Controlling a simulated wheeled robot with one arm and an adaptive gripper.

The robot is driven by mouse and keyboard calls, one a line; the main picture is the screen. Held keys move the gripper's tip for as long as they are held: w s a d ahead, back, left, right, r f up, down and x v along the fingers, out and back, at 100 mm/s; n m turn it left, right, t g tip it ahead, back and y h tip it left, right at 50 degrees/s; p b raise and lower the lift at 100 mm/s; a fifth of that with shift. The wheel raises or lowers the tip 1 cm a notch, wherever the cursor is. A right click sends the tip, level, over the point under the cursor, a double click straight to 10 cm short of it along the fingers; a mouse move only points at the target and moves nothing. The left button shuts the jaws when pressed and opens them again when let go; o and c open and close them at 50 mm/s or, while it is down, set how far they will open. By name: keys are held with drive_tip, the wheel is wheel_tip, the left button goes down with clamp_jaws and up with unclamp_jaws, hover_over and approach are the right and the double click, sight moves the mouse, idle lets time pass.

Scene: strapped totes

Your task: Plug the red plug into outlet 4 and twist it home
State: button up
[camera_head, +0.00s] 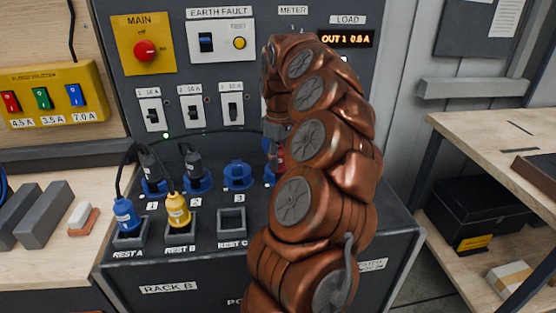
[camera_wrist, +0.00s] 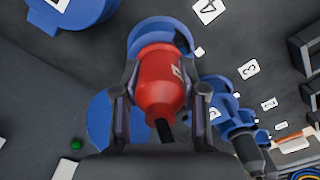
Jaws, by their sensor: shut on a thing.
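The red plug (camera_wrist: 160,78) is between the two fingers of my gripper (camera_wrist: 161,92) in the wrist view, with its dark cable toward the camera. My gripper is shut on its body. The plug's front end meets or overlaps a blue round socket (camera_wrist: 134,38) beside the label 4 (camera_wrist: 207,7). I cannot tell how deep it sits or how it is turned. In the head view my arm hides most of outlet 4; a sliver of the red plug (camera_head: 281,155) and a bit of blue (camera_head: 269,176) show.
Outlet 3 (camera_head: 237,176) is empty. Black plugs (camera_head: 194,165) fill outlets 1 and 2. A blue plug (camera_head: 126,213) stands in REST A and a yellow plug (camera_head: 178,209) in REST B; REST C (camera_head: 231,220) is empty. The load meter (camera_head: 346,39) reads OUT 1 0.6 A.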

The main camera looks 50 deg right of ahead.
sight(280, 144)
drive_tip(key=shift+m+b, duration=2)
drive_tip(key=shift+b, duration=0.15)
idle(0.8)
drive_tip(key=o, duration=1.3)
drive_tip(key=shift+o, duration=0.2)
drive_tip(key=shift+r, duration=0.1)
wheel_tip(280, 144, up, 5)
drive_tip(key=shift+d+f, duration=0.1)
drive_tip(key=shift+s+r, duration=0.1)
drive_tip(key=shift+r, duration=1.15)
